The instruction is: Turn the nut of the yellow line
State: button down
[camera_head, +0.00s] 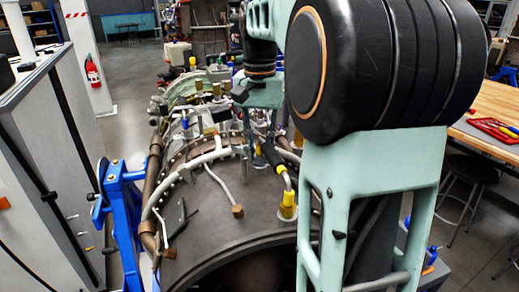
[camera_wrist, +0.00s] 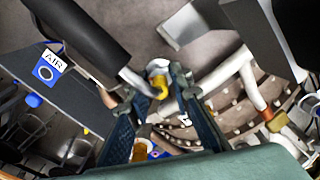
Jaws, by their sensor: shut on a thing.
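The yellow line in the head view has a black hose (camera_head: 272,157) and a bent metal pipe that runs down to a yellow fitting (camera_head: 288,205) on the dark casing. The fingers hide part of the nut.
The turbine casing (camera_head: 225,228) carries several pipes close around my gripper. A blue stand (camera_head: 124,215) holds its left side. A grey cabinet (camera_head: 45,170) stands at the left, and a wooden bench (camera_head: 497,105) at the right. Open floor lies behind on the left.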

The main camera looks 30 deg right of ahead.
jog(key=c, duration=1.7)
grip_release()
jog(key=shift+c, duration=0.2)
notch_tip(320, 180, up, 12)
